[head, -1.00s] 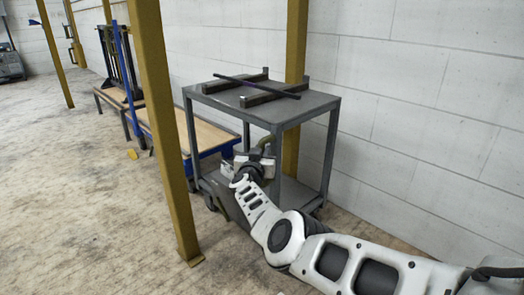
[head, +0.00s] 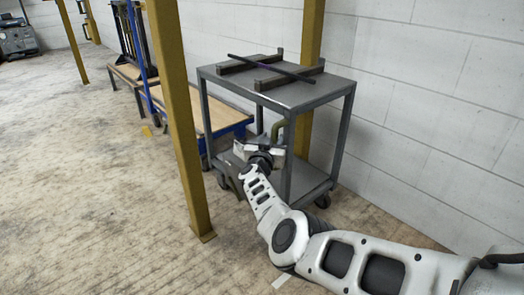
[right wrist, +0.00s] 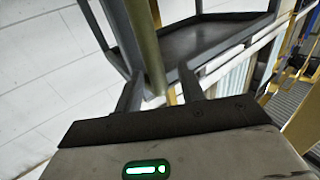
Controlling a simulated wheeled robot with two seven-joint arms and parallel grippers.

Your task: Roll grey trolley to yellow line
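The grey trolley (head: 290,97) stands against the white wall, with an upper shelf, a lower shelf (head: 310,178) and dark castors. Its greenish upright handle (head: 279,130) is on the near end, and it also shows in the right wrist view (right wrist: 146,45). My right gripper (head: 272,147) is at this handle. In the right wrist view its two fingers (right wrist: 160,85) stand apart on either side of the handle, with a gap at the right finger. My left gripper is out of view.
A yellow post (head: 185,130) stands at front left, another (head: 311,40) behind the trolley. A blue-framed wooden cart (head: 215,112) is beyond. The floor at left is clear.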

